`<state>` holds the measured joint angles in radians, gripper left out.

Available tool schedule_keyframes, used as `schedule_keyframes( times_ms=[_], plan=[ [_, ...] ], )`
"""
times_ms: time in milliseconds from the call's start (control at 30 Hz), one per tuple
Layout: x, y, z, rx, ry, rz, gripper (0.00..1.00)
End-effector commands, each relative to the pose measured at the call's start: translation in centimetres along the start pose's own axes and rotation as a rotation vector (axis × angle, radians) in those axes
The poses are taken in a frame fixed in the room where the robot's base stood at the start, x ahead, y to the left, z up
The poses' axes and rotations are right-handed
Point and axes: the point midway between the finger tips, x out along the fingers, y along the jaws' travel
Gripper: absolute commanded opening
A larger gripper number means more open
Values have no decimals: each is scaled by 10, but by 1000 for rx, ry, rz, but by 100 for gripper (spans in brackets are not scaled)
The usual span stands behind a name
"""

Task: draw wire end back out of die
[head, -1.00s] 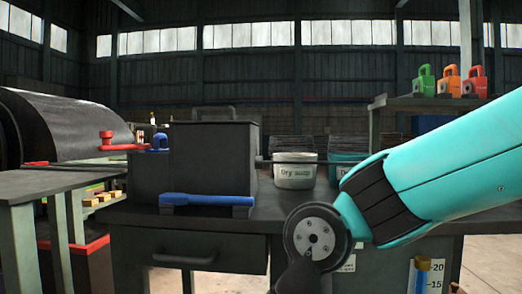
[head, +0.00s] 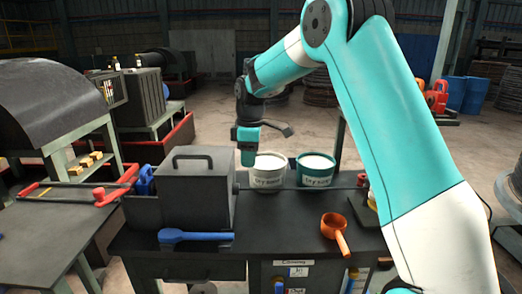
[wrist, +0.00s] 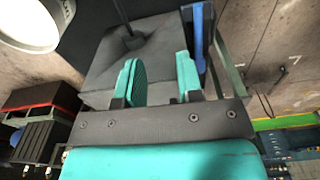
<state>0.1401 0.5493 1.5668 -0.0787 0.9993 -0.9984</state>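A dark box with a top handle (head: 193,190), apparently the die box, stands on the bench. A thin dark wire (head: 335,187) runs from its right side past the buckets. In the wrist view the wire (wrist: 122,14) enters a recess in the box face (wrist: 160,50). My gripper (head: 247,162) is above the wire, just right of the box. In the wrist view my gripper (wrist: 160,82) has two turquoise fingers apart with nothing seen between them. The die itself is hidden. Whether the fingers touch the box is unclear.
A white bucket (head: 268,181) and a teal bucket (head: 316,180) stand behind the wire. A blue-handled tool (head: 195,237) lies before the box. An orange ladle (head: 335,227) lies at the right. A red-handled tool (head: 100,196) is at the left.

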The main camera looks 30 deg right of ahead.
Motion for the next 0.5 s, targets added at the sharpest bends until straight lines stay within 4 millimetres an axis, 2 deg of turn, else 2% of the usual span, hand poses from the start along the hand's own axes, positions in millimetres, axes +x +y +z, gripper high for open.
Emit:
schedule_keyframes(
  times_ms=[33, 167, 333, 500],
  plan=[
    [-28, 16, 4, -6, -12, -1, 34],
    [-45, 44, 16, -31, -33, -1, 34],
    [-51, 61, 26, -48, -47, -3, 34],
    [-39, 64, 28, -53, -51, -5, 34]
  ],
)
